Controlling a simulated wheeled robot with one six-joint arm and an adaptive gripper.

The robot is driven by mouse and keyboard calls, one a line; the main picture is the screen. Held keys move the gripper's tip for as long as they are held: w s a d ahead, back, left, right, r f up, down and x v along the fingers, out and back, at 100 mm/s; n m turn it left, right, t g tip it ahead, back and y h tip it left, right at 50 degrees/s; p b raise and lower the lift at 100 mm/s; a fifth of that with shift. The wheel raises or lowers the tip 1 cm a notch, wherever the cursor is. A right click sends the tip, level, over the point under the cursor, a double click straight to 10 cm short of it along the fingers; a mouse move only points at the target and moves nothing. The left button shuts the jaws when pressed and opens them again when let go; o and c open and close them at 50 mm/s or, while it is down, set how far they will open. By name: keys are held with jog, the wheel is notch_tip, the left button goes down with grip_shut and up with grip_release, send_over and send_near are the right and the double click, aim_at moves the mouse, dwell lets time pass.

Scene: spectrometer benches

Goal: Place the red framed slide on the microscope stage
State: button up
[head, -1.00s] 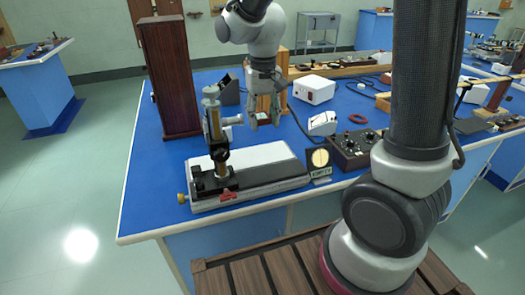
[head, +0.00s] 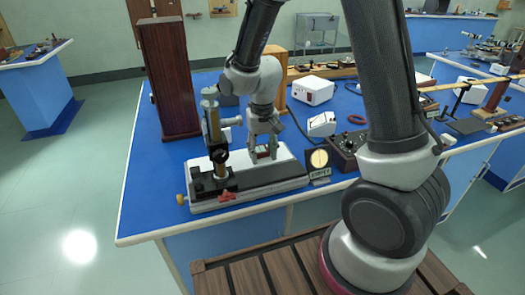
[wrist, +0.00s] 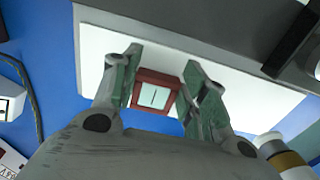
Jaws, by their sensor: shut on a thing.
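The red framed slide (wrist: 156,91), with a pale glass centre, sits between the fingers of my gripper (wrist: 158,88) in the wrist view. My gripper (head: 263,156) is shut on it and points down over the white top of the microscope's bench block. The slide shows only as a small patch (head: 263,155) between the fingertips in the head view. The microscope (head: 215,140), with an upright brass tube, stands at the left of the block. Its black stage area (head: 209,181) is low beside the tube, left of my gripper. Whether the slide touches the white top is unclear.
A red clip-like part (head: 227,196) lies at the block's front edge. A round dial with a label plate (head: 319,160) and a dark control box (head: 343,152) stand to the right. A tall wooden case (head: 168,80) stands behind the microscope.

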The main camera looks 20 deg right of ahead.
jog(key=o, duration=0.8)
jog(key=shift+f, duration=0.1)
notch_tip(320, 180, up, 12)
jog(key=r, duration=0.1)
jog(key=s+d+r+t, duration=0.2)
jog(key=s+d+r, duration=0.3)
jog(key=s+d, duration=0.2)
jog(key=s+d+r+t, duration=0.2)
jog(key=s+d+r, duration=0.3)
jog(key=s+d, duration=0.3)
jog(key=s, duration=0.4)
jog(key=shift+r, duration=0.25)
